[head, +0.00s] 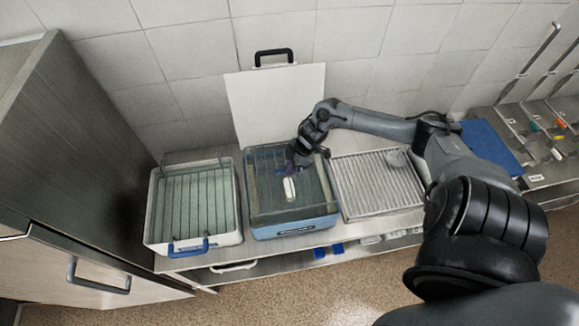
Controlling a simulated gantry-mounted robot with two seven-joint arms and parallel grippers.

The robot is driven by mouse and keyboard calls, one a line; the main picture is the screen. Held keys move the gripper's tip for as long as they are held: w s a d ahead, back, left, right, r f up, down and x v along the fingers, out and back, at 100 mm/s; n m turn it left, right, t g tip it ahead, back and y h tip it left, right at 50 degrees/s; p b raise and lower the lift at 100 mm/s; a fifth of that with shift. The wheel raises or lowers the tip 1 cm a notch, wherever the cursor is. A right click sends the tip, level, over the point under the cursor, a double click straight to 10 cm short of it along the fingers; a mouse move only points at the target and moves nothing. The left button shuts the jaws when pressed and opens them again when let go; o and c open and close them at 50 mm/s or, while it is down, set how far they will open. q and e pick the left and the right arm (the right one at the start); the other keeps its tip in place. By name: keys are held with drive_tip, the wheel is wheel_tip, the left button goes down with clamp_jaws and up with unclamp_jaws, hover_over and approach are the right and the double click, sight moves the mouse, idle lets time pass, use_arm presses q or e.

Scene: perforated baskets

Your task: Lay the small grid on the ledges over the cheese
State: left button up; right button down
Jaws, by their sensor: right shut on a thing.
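A blue tub (292,228) stands in the middle of the bench, dark inside. A pale oblong piece (289,189), perhaps the cheese, shows within its outline. Thin dark bars, seemingly of the small grid (262,209), show across the tub; whether they rest on the ledges is unclear. My right gripper (290,167) points down over the tub's back half and is shut, seemingly on the small grid. Its fingertips are too small and dark to see the contact. The ledges are not clear. My left gripper is out of view.
A white tub (152,221) with a wire rack and blue handle stands left. A slatted metal tray (378,183) lies right. A white board (277,103) with a black handle leans on the wall behind. A tall cabinet (75,160) bounds the left side.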

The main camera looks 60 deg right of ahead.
drive_tip(key=shift+f+b, duration=2.3)
drive_tip(key=shift+b, duration=0.05)
drive_tip(key=shift+f+b, duration=0.55)
drive_tip(key=shift+f, duration=0.95)
drive_tip(key=shift+f, duration=0.3)
drive_tip(key=shift+f+b, duration=0.3)
